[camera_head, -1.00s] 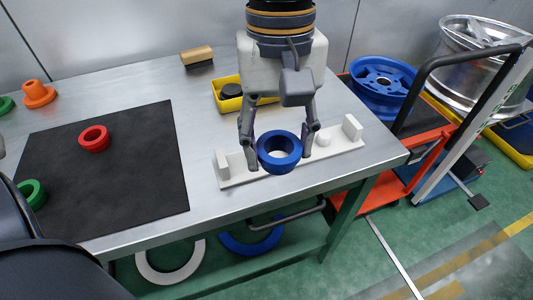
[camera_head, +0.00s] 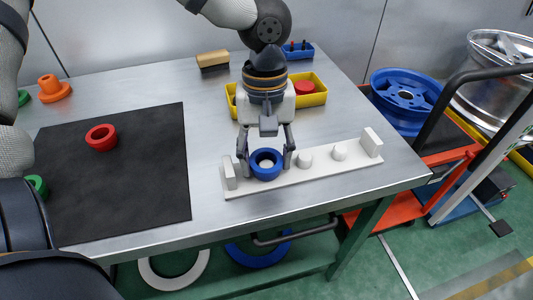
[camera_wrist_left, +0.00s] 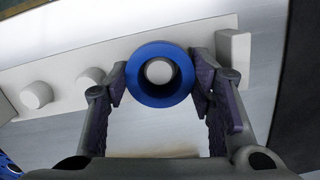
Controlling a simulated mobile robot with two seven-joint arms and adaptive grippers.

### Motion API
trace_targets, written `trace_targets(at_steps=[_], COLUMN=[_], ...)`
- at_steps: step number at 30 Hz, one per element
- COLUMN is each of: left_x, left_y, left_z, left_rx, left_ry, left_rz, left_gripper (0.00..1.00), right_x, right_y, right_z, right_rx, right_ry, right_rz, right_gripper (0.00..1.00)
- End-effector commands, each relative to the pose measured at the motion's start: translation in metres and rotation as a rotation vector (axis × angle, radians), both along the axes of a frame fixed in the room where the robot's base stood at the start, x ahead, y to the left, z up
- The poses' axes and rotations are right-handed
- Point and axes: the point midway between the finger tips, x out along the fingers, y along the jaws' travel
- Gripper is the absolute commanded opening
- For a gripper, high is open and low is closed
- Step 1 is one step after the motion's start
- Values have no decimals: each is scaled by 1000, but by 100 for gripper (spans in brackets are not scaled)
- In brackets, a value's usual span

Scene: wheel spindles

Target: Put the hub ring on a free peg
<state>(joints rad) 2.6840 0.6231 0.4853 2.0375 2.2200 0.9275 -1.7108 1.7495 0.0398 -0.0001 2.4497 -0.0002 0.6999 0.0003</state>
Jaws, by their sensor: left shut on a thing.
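The blue hub ring (camera_head: 266,172) is at the left end of the white peg rack (camera_head: 330,174). My left gripper (camera_head: 266,164) is shut on it, one finger on each side. In the left wrist view the ring (camera_wrist_left: 143,90) has a white peg top (camera_wrist_left: 160,71) centred in its hole. I cannot tell how far down the peg the ring sits. Two other pegs on the rack, the middle one (camera_head: 305,160) and the right one (camera_head: 340,152), are bare. My right gripper is not in view.
A red ring (camera_head: 101,138) lies on the black mat (camera_head: 140,180), with a green ring (camera_head: 38,185) at its left edge. A yellow bin (camera_head: 318,97), brush (camera_head: 212,60) and orange flanged part (camera_head: 53,88) stand behind. The rack has upright end blocks.

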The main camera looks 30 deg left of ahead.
Motion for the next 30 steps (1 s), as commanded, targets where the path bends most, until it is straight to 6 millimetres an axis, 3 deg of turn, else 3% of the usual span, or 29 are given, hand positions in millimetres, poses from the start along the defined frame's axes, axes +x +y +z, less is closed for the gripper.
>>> trace_targets(at_steps=[2,3,5,15,17,24,30], left_x=[0,0,0,0,2,8,11], left_y=[0,0,0,0,0,5,8], left_z=[-3,-2,-2,2,12,79,114], left_rx=[-1,0,0,0,-2,-2,-2], left_ry=[1,0,0,-1,-5,-9,-2], left_rz=[0,0,0,1,2,3,2], left_gripper=[38,58,70,70,70,70,70], right_x=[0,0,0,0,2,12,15], right_y=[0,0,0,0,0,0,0], right_z=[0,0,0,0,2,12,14], right_rx=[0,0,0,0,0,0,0], right_ry=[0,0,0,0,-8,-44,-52], right_rz=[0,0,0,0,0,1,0], right_gripper=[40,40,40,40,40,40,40])
